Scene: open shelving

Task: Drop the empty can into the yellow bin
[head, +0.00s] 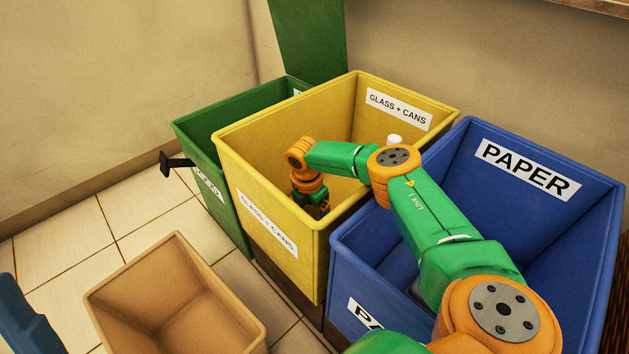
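The yellow bin (245,137), labelled "GLASS + CANS", stands between a green bin and a blue bin. My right arm reaches over the blue bin into the yellow one. My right gripper (318,207) points down inside the yellow bin, close to its front wall. Its fingertips are mostly hidden by that wall, so I cannot tell whether it is open or shut. I see no can that I can make out. A small white object (394,140) shows just behind my arm's elbow; I cannot tell what it is. My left gripper is not in view.
The blue bin (575,250), labelled "PAPER", is at right. The green bin (200,124), with its raised lid (308,40), is at left. An empty tan box (115,285) stands in front on the tiled floor. A blue object (28,325) is at lower left.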

